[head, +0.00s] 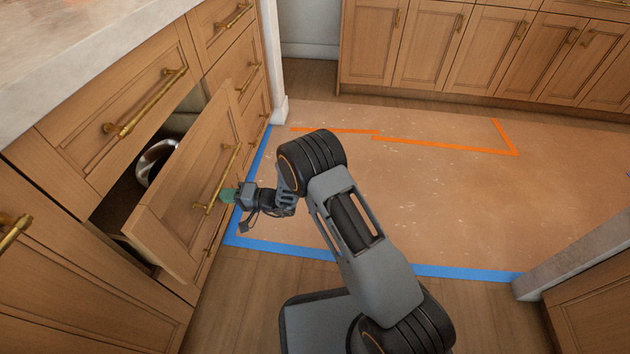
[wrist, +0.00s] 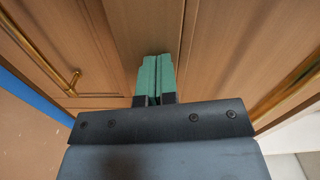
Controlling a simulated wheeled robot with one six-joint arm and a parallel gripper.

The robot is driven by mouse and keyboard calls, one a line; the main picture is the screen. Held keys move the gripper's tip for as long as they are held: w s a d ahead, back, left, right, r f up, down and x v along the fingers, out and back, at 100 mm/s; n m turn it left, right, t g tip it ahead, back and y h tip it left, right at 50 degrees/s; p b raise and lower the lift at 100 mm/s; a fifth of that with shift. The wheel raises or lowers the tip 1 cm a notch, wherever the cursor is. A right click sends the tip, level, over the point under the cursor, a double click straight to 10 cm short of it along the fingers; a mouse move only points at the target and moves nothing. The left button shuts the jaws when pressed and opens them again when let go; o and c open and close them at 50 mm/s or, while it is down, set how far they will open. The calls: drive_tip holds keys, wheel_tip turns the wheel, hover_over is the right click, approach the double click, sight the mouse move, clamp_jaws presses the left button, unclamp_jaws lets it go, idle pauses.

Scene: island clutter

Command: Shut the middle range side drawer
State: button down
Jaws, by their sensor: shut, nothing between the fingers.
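The middle drawer (head: 178,212) stands pulled out of the wooden cabinet at left in the head view, with a dark gap behind its front. It has a long brass handle (head: 222,178). A shiny metal bowl-like thing (head: 156,160) shows inside it, partly hidden. My gripper (head: 229,196) is just outside the drawer front, by the handle's right side. Its green fingers are closed together and empty. In the wrist view the fingertips (wrist: 156,62) point at a wooden panel, very close to it; I cannot tell whether they touch.
A shut drawer (head: 105,130) with a brass handle is above the open one, under a pale countertop (head: 60,50). Another brass handle shows below. Blue tape (head: 300,250) edges a brown floor covering (head: 420,190), which is clear. More cabinets (head: 480,50) line the back.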

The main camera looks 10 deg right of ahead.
drive_tip(key=shift+w+a, duration=0.1)
drive_tip(key=shift+a, duration=0.45)
drive_tip(key=shift+b+x, duration=1.1)
drive_tip(key=shift+x, duration=2.9)
drive_tip(key=v, duration=0.7)
